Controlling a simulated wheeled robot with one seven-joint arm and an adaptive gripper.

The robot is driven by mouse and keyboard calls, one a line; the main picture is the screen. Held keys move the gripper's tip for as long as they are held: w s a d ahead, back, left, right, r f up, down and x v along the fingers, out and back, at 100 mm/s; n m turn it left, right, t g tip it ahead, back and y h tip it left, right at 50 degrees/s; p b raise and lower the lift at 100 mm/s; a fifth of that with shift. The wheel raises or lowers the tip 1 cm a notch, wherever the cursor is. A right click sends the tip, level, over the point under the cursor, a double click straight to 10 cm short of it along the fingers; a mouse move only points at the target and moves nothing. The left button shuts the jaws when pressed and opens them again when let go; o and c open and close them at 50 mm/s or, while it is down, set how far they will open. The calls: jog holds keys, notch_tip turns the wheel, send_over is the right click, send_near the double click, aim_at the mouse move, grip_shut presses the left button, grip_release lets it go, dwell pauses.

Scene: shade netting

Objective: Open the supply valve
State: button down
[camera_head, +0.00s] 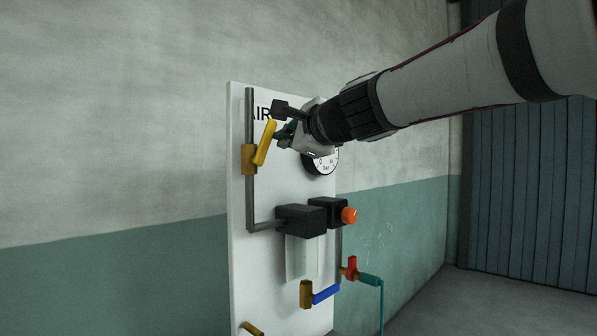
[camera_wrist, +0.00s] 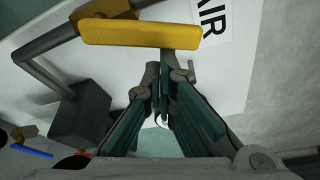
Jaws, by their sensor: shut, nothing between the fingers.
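The yellow lever (camera_head: 265,143) belongs to a brass valve body (camera_head: 249,160) on the grey vertical pipe at the left of the white panel. The lever tilts up and to the right, at an angle to the pipe. In the wrist view the yellow lever (camera_wrist: 140,33) lies across the top, joined to the brass body (camera_wrist: 100,9). My gripper (camera_head: 284,131) is shut and empty, just right of the lever's upper end. In the wrist view the gripper's fingertips (camera_wrist: 163,66) are right at the lever's free end; I cannot tell whether they touch.
The white panel (camera_head: 260,280) carries a gauge (camera_head: 321,160) partly behind my gripper, a black box (camera_head: 301,220), an orange knob (camera_head: 349,215), a blue lever (camera_head: 325,294), a red handle (camera_head: 351,267) and a teal hose (camera_head: 381,305).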

jog(key=shift+s+a+r+n+t+y+b, duration=0.15)
jog(key=shift+s+a+r+n+t+b, duration=0.1)
jog(key=shift+n+b, duration=0.6)
jog(key=shift+s+a+r+n+t+y+b, duration=0.2)
jog(key=shift+n+b, duration=0.35)
jog(key=shift+b, duration=0.5)
jog(key=shift+s+a+r+n+t+y+b, duration=0.15)
jog(key=shift+s+r+n+t+b, duration=0.15)
jog(key=shift+n+b, duration=0.55)
jog(key=shift+r, duration=0.1)
jog(key=w+d+b, duration=0.1)
jog(key=w+d, duration=0.2)
jog(key=b+v, duration=0.1)
jog(key=v, duration=0.8)
jog(key=shift+s, duration=0.4)
jog(key=shift+r, duration=0.1)
